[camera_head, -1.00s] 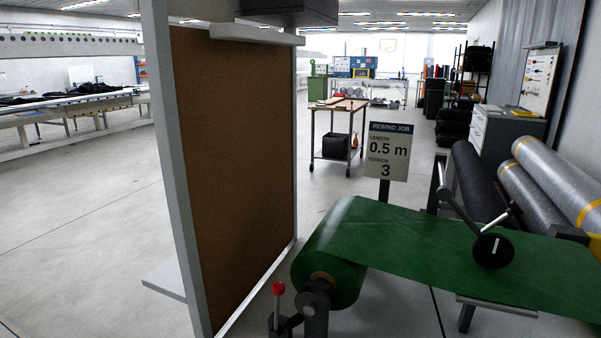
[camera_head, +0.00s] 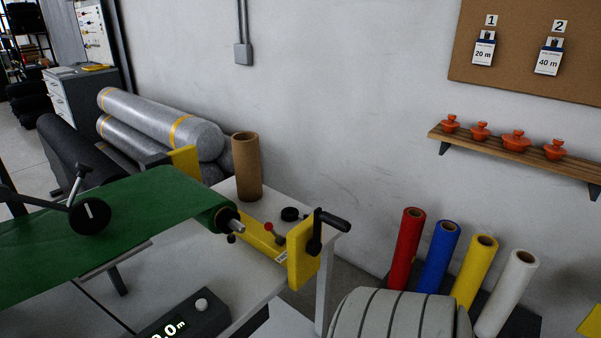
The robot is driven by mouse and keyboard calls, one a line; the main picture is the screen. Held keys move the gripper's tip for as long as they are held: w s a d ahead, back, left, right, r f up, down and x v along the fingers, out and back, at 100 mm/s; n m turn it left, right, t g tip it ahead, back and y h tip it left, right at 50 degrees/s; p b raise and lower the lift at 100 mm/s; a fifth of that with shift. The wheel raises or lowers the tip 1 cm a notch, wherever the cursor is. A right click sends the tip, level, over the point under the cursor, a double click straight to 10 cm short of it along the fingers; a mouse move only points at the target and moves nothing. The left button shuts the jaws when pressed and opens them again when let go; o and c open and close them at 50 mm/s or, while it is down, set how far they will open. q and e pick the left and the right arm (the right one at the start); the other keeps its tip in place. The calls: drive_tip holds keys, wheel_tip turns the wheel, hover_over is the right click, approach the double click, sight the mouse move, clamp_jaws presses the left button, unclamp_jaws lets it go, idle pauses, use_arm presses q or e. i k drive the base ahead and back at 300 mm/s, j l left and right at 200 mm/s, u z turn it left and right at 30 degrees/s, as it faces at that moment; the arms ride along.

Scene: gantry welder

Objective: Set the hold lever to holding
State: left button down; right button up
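A small lever with a red knob (camera_head: 268,227) stands on the yellow frame (camera_head: 302,254) at the right end of the machine. It may be the hold lever; a small white label beside it is too small to read. Its setting cannot be told. The green sheet (camera_head: 150,215) runs to a roll at this yellow frame, which also has a black crank handle (camera_head: 332,220). Neither of my grippers is in view.
A cardboard tube (camera_head: 246,167) stands on the white table behind the frame. A display box (camera_head: 185,318) sits at the front. A grey ribbed shape (camera_head: 400,315) fills the bottom right. Coloured rolls (camera_head: 438,255) stand by the wall, below a shelf (camera_head: 515,150) with orange pots.

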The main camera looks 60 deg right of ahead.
sight(280, 240)
drive_tip(key=z, duration=1.75)
